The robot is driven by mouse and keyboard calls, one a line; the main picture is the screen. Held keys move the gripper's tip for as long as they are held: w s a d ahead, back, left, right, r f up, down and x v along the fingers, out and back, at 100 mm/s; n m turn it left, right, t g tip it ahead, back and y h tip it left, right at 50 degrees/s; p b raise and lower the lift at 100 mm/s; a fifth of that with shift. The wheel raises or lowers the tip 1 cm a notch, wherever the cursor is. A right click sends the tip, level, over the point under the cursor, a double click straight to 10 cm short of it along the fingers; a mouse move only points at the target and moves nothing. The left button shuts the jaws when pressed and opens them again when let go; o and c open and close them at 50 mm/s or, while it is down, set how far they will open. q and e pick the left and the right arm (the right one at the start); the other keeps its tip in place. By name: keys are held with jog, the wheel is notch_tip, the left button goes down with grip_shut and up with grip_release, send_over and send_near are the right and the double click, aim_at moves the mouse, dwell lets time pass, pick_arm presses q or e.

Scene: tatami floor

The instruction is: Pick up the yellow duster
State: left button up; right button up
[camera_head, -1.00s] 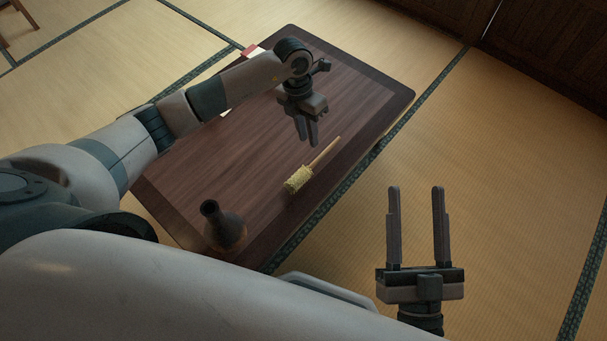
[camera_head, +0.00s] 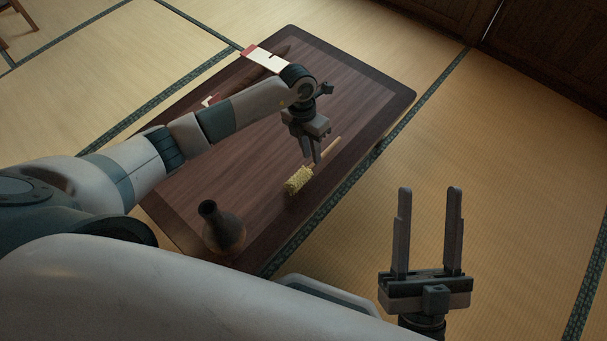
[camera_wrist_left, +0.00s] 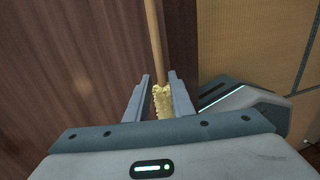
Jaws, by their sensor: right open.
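The yellow duster (camera_head: 299,180) lies on the dark wooden table, its fluffy head toward the near edge and its pale wooden handle pointing up and right. My left gripper (camera_head: 312,157) is over the duster near where handle meets head, with its fingers pointing down and partly covering the handle. In the left wrist view the duster (camera_wrist_left: 161,100) shows between the two fingers (camera_wrist_left: 159,82), which stand apart; I cannot tell how far above it they are. My right gripper (camera_head: 428,195) is open and empty, over the floor right of the table.
A dark vase (camera_head: 224,232) stands at the table's (camera_head: 372,92) near left end. The tatami floor on the right is clear.

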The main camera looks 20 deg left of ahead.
pick_arm(q)
jog(key=f, duration=0.3)
jog(key=shift+s+d+f+b, duration=0.1)
jog(key=shift+s+d+b, duration=0.15)
jog(key=shift+d+b, duration=0.1)
jog(key=shift+f, duration=0.15)
pick_arm(e)
jog(key=r, duration=0.1)
jog(key=d+r+t, duration=0.1)
jog(key=r, duration=0.1)
jog(key=shift+w+d+t, duration=0.25)
jog(key=shift+w+t, duration=0.15)
pick_arm(q)
grip_shut()
pick_arm(e)
jog(key=shift+s+f+y, duration=0.2)
jog(key=shift+f+y, duration=0.1)
jog(key=shift+f, duration=0.1)
